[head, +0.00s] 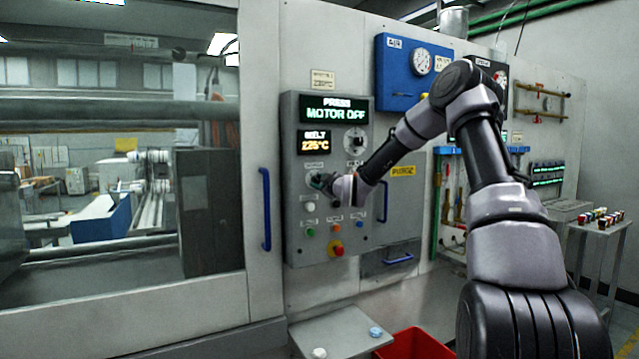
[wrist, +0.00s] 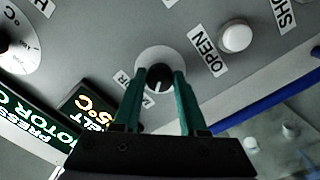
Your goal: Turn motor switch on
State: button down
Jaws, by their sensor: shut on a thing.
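The motor switch is a round black knob on a pale disc, seen in the wrist view (wrist: 158,77) between my two green fingers. My gripper (wrist: 160,80) is shut on the knob. A white mark on the knob shows between the fingers. In the head view my gripper (head: 322,182) is at the left middle of the grey control panel (head: 294,240), and it mostly hides the knob. The panel's display (head: 335,110) reads "PRESS MOTOR OFF". The lower display (head: 316,145) reads "MELT 225°C".
A temperature dial (head: 355,142) sits above right of my gripper. A blue door handle (head: 266,210) stands left of the panel. A red bin (head: 415,345) is on the floor.

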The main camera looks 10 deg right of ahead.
jog(key=m, duration=1.3)
jog(key=shift+m+g, duration=0.3)
dwell(0.6)
jog(key=shift+c, duration=2.2)
grip_release()
jog(key=shift+s, duration=0.1)
